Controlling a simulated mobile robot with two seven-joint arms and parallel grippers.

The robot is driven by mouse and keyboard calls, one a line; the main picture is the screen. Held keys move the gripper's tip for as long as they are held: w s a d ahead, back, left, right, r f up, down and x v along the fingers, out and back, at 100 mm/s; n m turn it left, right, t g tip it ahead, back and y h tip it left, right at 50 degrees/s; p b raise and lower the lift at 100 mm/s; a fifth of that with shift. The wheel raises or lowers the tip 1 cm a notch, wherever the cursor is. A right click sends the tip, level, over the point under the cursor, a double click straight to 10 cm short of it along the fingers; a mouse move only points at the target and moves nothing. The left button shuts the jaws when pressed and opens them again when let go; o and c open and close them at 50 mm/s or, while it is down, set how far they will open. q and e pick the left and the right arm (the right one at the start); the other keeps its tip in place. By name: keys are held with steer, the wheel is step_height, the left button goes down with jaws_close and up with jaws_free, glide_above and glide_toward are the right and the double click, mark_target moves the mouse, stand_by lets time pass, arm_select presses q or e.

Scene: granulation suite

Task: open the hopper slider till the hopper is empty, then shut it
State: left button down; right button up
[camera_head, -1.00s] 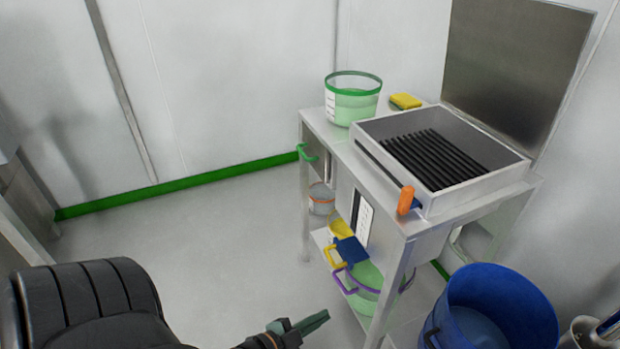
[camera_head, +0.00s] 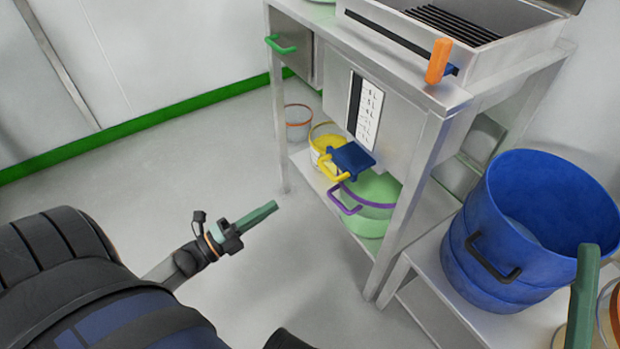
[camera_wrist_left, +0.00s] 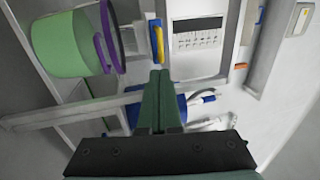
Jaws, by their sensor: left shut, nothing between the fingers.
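The steel hopper (camera_head: 410,22) has a dark grate in its top. An orange handle (camera_head: 438,60) stands at the right end of a long dark slot in its front. A blue plate (camera_head: 350,158) sticks out below the body with the scale strip (camera_head: 366,108); I cannot tell which of the two is the slider. The fill level cannot be made out. My left gripper (camera_head: 262,212) is shut and empty, left of the blue plate and apart from it. My right gripper (camera_head: 583,300) shows only in part at the right edge.
A big blue tub (camera_head: 530,225) stands at right. The floor left of the frame is clear.

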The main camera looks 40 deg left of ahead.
arm_select(q)
steer(key=b+x, duration=0.2)
steer(key=x, duration=1)
steer(key=shift+w+b, duration=0.3)
steer(key=shift+w, duration=0.05)
arm_select(e)
step_height(320, 180, down, 3)
steer(key=shift+w+a+f, duration=0.1)
steer(key=shift+a, duration=0.05)
arm_select(q)
steer(key=shift+d+r, duration=0.15)
steer(key=shift+d, duration=0.05)
